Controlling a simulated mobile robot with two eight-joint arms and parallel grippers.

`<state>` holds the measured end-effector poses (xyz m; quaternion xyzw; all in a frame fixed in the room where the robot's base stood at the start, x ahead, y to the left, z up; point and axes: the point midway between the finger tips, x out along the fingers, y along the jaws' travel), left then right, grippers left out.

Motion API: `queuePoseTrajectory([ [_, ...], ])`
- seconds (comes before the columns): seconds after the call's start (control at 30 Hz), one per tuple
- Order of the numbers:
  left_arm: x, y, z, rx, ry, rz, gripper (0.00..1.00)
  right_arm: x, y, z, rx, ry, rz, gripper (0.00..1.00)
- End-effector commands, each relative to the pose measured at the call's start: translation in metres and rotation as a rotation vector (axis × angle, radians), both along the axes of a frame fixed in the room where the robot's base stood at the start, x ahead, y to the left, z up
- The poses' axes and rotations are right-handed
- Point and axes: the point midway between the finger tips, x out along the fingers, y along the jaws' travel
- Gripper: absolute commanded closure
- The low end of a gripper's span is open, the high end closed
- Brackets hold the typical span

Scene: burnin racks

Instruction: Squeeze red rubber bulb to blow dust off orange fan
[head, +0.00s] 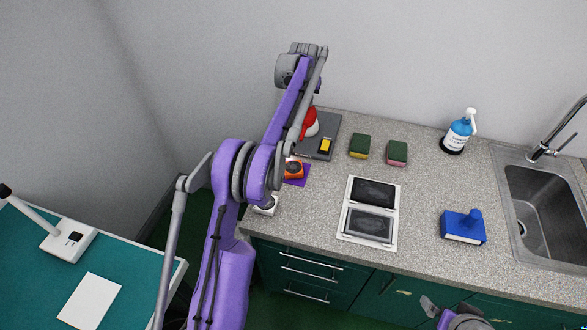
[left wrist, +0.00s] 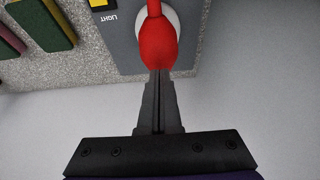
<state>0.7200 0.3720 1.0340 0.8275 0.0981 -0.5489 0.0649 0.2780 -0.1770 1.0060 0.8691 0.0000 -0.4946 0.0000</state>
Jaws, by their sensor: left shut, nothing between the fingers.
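The red rubber bulb (head: 310,122) stands on a grey base with a yellow switch at the back left of the counter, partly hidden by my left arm. In the left wrist view the bulb (left wrist: 157,45) is straight ahead of my left gripper (left wrist: 158,74). The fingers are shut with nothing between them, and their tips overlap the bulb's near end; I cannot tell if they touch. The orange fan (head: 293,170) lies on a purple pad in front of the base. My left arm covers part of it.
Two sponges (head: 360,146) lie right of the base. A white-framed twin panel (head: 368,222), a blue tool (head: 464,227), a blue bottle (head: 459,134) and a sink (head: 545,205) are further right. A small white item (head: 266,206) is near the left edge. Walls stand behind and left.

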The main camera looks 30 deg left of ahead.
Motion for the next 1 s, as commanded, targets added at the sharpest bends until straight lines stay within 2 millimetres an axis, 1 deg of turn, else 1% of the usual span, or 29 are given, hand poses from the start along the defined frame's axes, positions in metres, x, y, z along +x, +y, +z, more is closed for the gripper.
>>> queuePoseTrajectory([
  [0.17,0.001,0.000,0.007,0.000,-0.002,0.000,1.00,0.003,0.000,0.004,0.000,-0.005,0.000,0.00],
  [0.4,0.001,0.000,0.032,0.000,-0.003,0.000,1.00,0.011,0.000,0.017,0.000,-0.022,0.000,0.00],
  [0.6,0.000,0.000,0.047,0.000,0.000,0.000,1.00,0.009,0.000,0.014,0.000,-0.018,0.000,0.00],
  [0.7,0.000,0.000,0.050,0.000,0.000,0.000,1.00,0.009,0.000,0.014,0.000,-0.017,0.000,0.00],
  [1.0,0.000,0.000,0.050,0.000,0.000,0.000,1.00,0.009,0.000,0.014,0.000,-0.018,0.000,0.00],
])
